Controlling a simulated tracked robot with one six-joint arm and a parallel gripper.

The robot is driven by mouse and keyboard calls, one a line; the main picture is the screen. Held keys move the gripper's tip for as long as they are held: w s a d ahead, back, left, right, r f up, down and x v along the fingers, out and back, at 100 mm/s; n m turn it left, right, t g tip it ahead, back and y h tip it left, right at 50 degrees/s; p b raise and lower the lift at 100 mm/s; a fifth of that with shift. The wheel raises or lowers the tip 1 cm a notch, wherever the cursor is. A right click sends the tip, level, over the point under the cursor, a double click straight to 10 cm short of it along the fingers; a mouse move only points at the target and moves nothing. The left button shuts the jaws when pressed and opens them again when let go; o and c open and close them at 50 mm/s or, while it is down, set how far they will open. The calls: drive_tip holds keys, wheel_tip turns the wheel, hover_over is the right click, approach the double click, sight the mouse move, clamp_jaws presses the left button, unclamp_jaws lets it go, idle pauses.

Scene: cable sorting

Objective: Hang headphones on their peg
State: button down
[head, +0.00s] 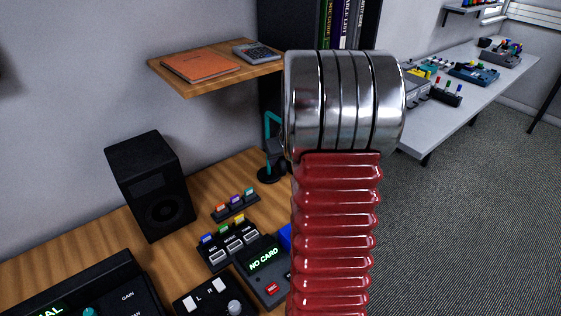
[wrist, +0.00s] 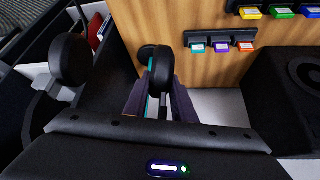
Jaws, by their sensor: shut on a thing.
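The black headphones (wrist: 163,70) show in the wrist view, with one round ear cup between my fingertips and another (wrist: 70,60) to the left. My gripper (wrist: 160,92) is shut on them; the exact spot held is hard to see. In the head view my red arm hides most of the gripper, and only a dark part of the headphones (head: 277,152) shows at its left edge. A teal post (head: 268,128) on a round dark base stands on the desk just behind. I cannot tell whether it carries the peg.
A wooden shelf (head: 190,85) with an orange notebook (head: 201,66) and a calculator (head: 256,52) is above the desk. A black speaker (head: 150,185), a card rack (head: 235,207) and control boxes (head: 265,270) crowd the desk. A dark bookcase (head: 270,95) stands behind.

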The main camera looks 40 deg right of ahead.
drive_tip(key=shift+w+d+f, duration=0.1)
drive_tip(key=shift+w+f, duration=0.3)
drive_tip(key=shift+f, duration=0.2)
drive_tip(key=shift+w+f, duration=0.15)
drive_tip(key=shift+f, duration=0.35)
drive_tip(key=shift+f, duration=0.1)
drive_tip(key=c, duration=1.4)
unclamp_jaws()
drive_tip(key=v, duration=1.3)
drive_tip(key=shift+r, duration=0.35)
